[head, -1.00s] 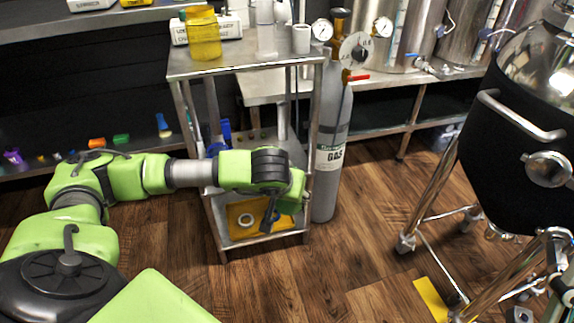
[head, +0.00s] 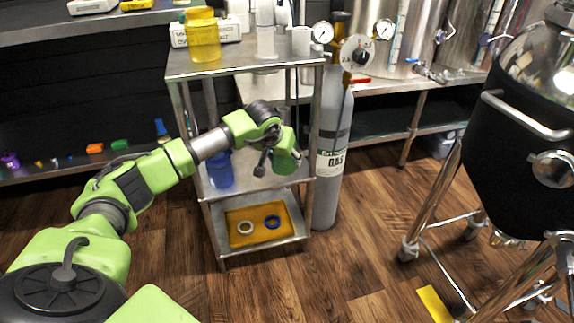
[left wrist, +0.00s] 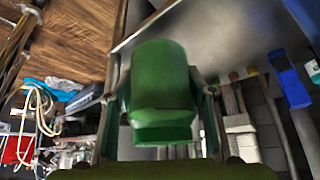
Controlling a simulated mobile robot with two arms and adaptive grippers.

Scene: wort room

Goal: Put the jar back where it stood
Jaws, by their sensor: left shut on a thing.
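A green jar (left wrist: 160,75) is between the two fingers of my left gripper (left wrist: 160,92) in the left wrist view, with a finger against each side. In the head view the green jar (head: 286,164) shows partly behind my left gripper (head: 273,152), over the right part of the cart's middle shelf (head: 260,184). I cannot tell whether its base touches the shelf. My right gripper is not in view.
A blue container (head: 218,170) stands at the left of the middle shelf. The bottom shelf holds an orange tray (head: 258,217) with two rings. A yellow jar (head: 204,42) stands on the top shelf. A gas cylinder (head: 330,185) stands close right of the cart.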

